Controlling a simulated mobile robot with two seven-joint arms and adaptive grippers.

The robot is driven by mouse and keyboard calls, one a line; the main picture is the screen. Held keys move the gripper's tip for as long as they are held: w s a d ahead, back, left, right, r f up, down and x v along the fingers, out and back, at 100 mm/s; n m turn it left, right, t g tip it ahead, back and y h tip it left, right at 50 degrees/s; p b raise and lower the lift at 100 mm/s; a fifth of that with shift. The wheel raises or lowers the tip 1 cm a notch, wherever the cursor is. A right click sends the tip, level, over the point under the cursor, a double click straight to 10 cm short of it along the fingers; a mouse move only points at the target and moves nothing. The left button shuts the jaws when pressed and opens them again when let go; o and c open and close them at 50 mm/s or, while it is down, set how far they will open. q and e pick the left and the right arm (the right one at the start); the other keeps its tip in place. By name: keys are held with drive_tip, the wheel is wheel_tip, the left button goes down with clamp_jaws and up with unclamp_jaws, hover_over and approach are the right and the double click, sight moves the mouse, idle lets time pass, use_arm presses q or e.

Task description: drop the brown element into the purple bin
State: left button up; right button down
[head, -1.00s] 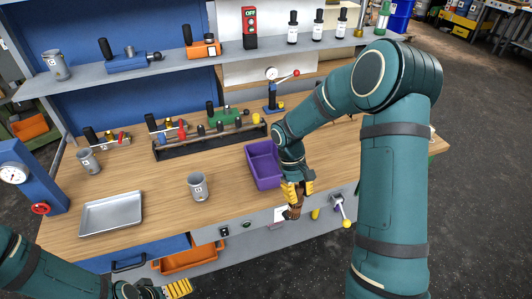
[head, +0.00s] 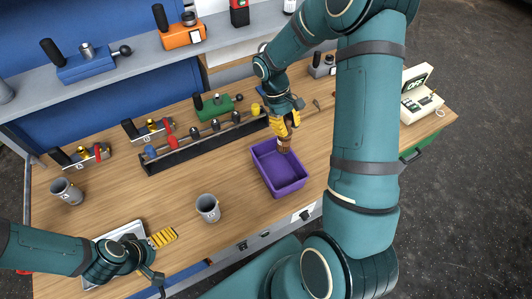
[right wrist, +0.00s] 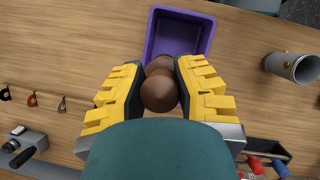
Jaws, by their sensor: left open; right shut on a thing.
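The purple bin (head: 280,172) stands on the wooden table right of the grey cup, and it shows in the right wrist view (right wrist: 185,32). My right gripper (head: 284,134) is shut on the brown element (head: 285,147) and holds it by the bin's back right edge. In the right wrist view the brown element (right wrist: 159,88) sits between the yellow fingers, with rounded ends, and the bin's opening lies beyond it. Whether it is over the opening or the rim is hard to tell. My left gripper (head: 162,238) is open and empty near the metal tray at the front left.
A grey cup (head: 208,208) stands left of the bin. A black rack (head: 205,143) with several tools runs behind it. A metal tray (head: 110,238) lies partly under my left arm. A white OFF box (head: 419,92) is at the far right. The wood between cup and bin is bare.

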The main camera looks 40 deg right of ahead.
sight(286, 138)
drive_tip(key=shift+w, duration=0.2)
drive_tip(key=shift+x, duration=0.8)
drive_tip(key=shift+w+f+b, duration=0.2)
drive_tip(key=shift+f+b, duration=1)
drive_tip(key=shift+f, duration=1)
drive_tip(key=c, duration=0.8)
unclamp_jaws()
drive_tip(key=shift+o, duration=0.2)
drive_tip(key=shift+r, duration=0.1)
drive_tip(key=v, duration=1.2)
drive_tip(key=shift+s+a, duration=0.1)
drive_tip(key=shift+a, duration=0.05)
